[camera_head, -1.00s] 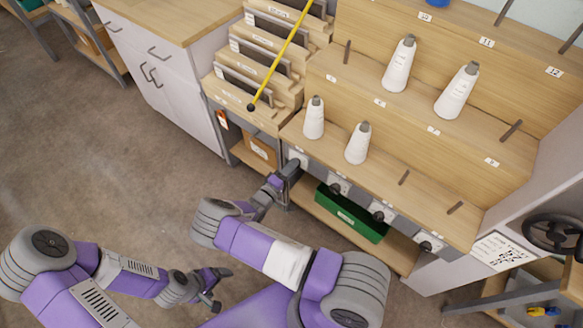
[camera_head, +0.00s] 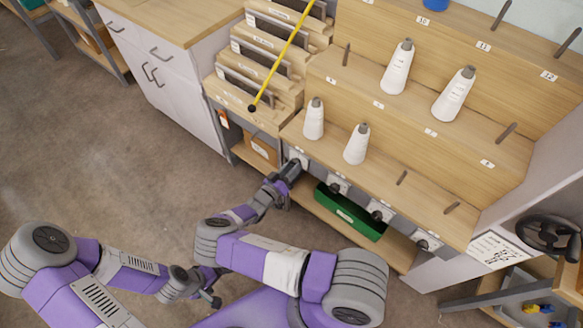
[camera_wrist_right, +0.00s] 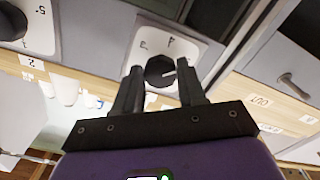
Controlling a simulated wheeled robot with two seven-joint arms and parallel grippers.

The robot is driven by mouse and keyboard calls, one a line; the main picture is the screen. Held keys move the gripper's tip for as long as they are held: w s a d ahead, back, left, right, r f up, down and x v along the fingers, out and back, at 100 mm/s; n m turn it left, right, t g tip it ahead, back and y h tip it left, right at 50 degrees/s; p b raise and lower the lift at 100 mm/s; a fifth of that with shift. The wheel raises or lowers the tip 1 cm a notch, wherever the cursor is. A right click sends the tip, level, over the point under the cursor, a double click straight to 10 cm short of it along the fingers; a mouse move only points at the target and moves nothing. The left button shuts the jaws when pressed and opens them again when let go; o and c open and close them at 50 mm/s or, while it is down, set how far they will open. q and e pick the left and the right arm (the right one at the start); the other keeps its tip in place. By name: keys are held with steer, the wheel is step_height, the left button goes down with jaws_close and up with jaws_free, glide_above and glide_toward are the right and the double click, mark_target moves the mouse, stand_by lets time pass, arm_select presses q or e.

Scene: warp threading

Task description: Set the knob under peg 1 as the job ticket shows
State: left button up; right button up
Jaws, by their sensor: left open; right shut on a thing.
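The leftmost knob on the rack's front rail is at my right gripper (camera_head: 293,168), which mostly hides it in the head view. My right gripper's fingers (camera_wrist_right: 158,88) are shut on this knob. My left gripper (camera_head: 212,290) is open and empty, low over the floor. The job ticket (camera_head: 500,249) hangs at the right end of the rack; its text is too small to read surely.
Several more knobs, such as the second one (camera_head: 337,184), line the rail to the right. White cones (camera_head: 314,119) stand on pegs above. A green box (camera_head: 350,212) lies on the lower shelf. A yellow rod (camera_head: 283,55) leans over the slotted rack at left.

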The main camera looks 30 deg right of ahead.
steer(key=shift+a+m, duration=0.1)
steer(key=shift+m, duration=1.4)
steer(key=o, duration=1.1)
steer(key=shift+c, duration=0.2)
steer(key=p+v, duration=0.1)
steer(key=v, duration=0.6)
steer(key=shift+a+p, duration=0.2)
steer(key=shift+p, duration=0.2)
